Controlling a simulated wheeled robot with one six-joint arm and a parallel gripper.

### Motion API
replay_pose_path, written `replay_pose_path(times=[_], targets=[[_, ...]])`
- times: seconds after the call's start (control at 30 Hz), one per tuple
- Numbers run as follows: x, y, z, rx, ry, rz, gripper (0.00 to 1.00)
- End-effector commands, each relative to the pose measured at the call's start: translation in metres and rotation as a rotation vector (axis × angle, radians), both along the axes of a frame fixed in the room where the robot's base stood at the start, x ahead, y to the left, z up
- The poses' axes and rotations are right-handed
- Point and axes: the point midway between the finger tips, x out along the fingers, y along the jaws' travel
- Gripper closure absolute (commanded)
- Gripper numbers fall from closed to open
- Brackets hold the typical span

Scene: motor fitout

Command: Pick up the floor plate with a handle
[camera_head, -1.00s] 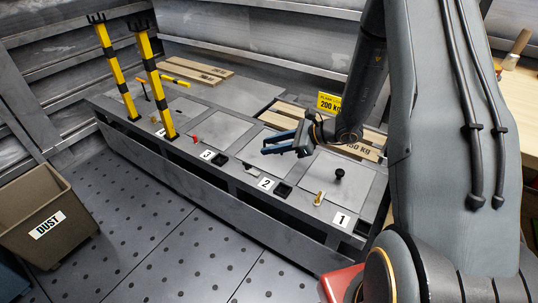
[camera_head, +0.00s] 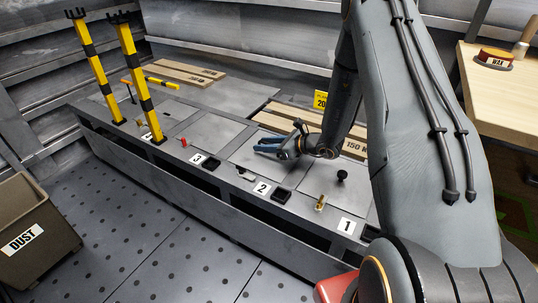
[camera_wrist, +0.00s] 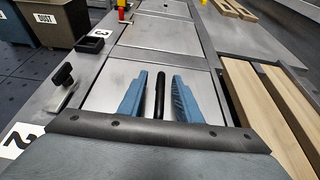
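Metal floor plates lie in a row on the raised grey deck. The plate (camera_head: 255,166) behind label 2 is under my gripper (camera_head: 264,144); it also shows in the wrist view (camera_wrist: 108,92). In the wrist view my gripper (camera_wrist: 159,80) is open, with its two blue fingers apart. A dark bar-like handle (camera_wrist: 159,97) stands between the fingers, with gaps seen on both sides. The plate at label 1 has a black knob (camera_head: 342,176).
Yellow-black posts (camera_head: 139,80) stand on the deck at the left. Wooden planks (camera_head: 290,118) lie close behind the plates. A black latch (camera_wrist: 63,74) sits beside the plate. A dust bin (camera_head: 35,220) is on the floor and a wooden table (camera_head: 510,95) at the right.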

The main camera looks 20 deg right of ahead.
Motion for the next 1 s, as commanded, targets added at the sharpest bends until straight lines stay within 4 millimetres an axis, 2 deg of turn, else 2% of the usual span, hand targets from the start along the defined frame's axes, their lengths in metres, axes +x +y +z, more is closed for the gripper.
replay_pose_path(times=[0.13,0.37,0.57,1.0], targets=[[0.0128,0.0131,-0.0094,0.001,0.001,0.002,0.69],[0.015,0.0142,-0.0091,0.0,0.0,-0.001,0.69],[0.0148,0.0141,-0.0089,0.0,0.0,-0.001,0.99],[0.0147,0.0138,-0.0089,0.0,0.0,-0.001,1.0]])
